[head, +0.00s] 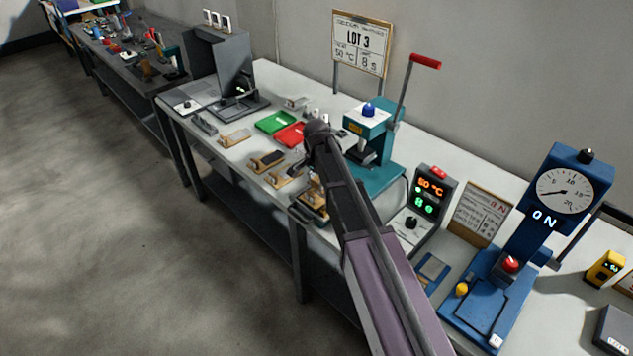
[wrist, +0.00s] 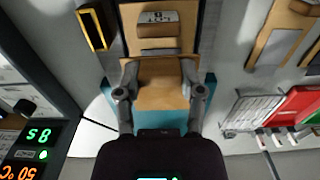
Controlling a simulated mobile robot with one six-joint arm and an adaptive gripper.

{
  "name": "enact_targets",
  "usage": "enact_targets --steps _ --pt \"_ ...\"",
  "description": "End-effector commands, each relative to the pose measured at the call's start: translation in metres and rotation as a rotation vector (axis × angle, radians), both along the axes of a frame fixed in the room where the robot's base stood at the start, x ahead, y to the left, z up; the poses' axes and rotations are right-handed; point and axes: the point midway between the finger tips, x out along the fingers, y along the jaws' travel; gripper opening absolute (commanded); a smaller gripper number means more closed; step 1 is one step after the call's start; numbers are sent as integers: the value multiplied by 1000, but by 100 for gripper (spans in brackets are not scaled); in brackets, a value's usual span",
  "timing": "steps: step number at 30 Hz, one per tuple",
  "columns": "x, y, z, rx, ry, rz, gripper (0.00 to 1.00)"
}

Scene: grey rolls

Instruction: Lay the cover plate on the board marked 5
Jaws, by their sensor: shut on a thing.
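In the wrist view, the two fingers of my gripper (wrist: 160,86) are closed on the sides of a tan wooden piece (wrist: 160,68). Further up, the wood carries a dark slot and a grey label (wrist: 158,18); its mark is not clear enough to read. I cannot tell where a cover plate ends and a board begins. In the head view, my arm hides most of my gripper, and wood (head: 314,207) shows beside it near the bench front. Other wooden boards (head: 235,137) (head: 266,161) (head: 280,178) lie to the left; their numbers are unreadable.
A teal lever press (head: 378,180) stands close to the arm, and its teal base shows around the held wood. A lit display box (head: 432,200) is to the right. Red (head: 291,134) and green (head: 275,122) trays lie behind the boards. A blue gauge press (head: 545,220) stands far right.

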Motion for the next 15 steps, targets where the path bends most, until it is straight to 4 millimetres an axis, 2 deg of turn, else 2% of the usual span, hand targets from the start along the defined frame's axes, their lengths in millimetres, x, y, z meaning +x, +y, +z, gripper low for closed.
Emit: enact_targets --steps 1,6,15 --pt "0 0 -8 0 0 0 10" --pt "0 0 -17 0 0 0 10" --pt "0 0 -25 0 0 0 10"
